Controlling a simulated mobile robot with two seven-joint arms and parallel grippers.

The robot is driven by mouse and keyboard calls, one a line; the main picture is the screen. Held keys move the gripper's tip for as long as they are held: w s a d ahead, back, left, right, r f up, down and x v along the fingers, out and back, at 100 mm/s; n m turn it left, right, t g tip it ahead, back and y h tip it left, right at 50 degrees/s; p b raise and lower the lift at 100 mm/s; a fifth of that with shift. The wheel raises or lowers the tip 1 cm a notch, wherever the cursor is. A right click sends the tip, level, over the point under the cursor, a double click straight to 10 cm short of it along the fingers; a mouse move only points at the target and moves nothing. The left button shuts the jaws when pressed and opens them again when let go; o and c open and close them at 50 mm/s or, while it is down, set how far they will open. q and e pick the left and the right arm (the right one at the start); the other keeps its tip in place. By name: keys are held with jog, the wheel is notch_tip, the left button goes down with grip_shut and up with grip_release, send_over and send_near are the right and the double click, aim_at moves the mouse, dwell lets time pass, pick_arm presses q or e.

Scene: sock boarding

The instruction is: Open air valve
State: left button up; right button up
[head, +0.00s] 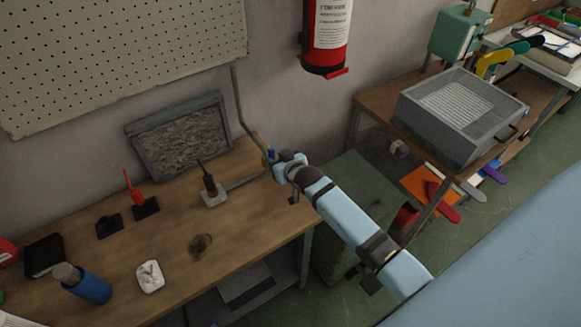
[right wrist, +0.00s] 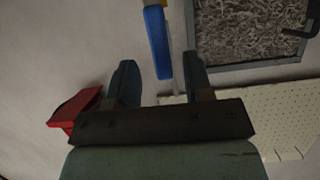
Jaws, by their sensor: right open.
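The air valve has a blue lever (right wrist: 157,45) and a brass-coloured body (right wrist: 165,10) on a thin grey pipe by the wall. In the head view the lever shows as a small blue spot (head: 270,153) at the pipe's lower end, partly hidden by my gripper. My right gripper (head: 279,161) is at the valve, above the bench's back right corner. In the right wrist view my right gripper (right wrist: 160,64) is open, its two fingers spread, with the lever's end between or just beyond their tips. I cannot tell whether they touch. My left gripper is not in view.
The wooden bench (head: 170,235) holds a dark framed panel (head: 180,138), small stands and a blue cylinder (head: 90,287). A red fire extinguisher (head: 327,38) hangs on the wall above right. A grey metal box (head: 459,115) stands on the right table. A pegboard (head: 115,55) is upper left.

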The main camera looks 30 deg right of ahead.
jog(key=v, duration=0.9)
jog(key=shift+s+r+b, duration=0.25)
jog(key=shift+s+b, duration=0.1)
jog(key=shift+d, duration=0.1)
jog(key=s+a+f+n+g+y, duration=0.1)
jog(key=s+a+f, duration=0.2)
jog(key=s, duration=0.4)
jog(key=s+a+f+n+y, duration=0.1)
jog(key=s+a+f, duration=0.2)
jog(key=s, duration=0.4)
jog(key=s+a+f+g, duration=0.1)
jog(key=s+a+f, duration=0.2)
jog(key=s+a, duration=0.2)
jog(key=s, duration=0.2)
jog(key=shift+s+a+n+g+y+p, duration=0.15)
jog(key=shift+s+n+g+y+p, duration=0.15)
jog(key=shift+n+y+p, duration=0.1)
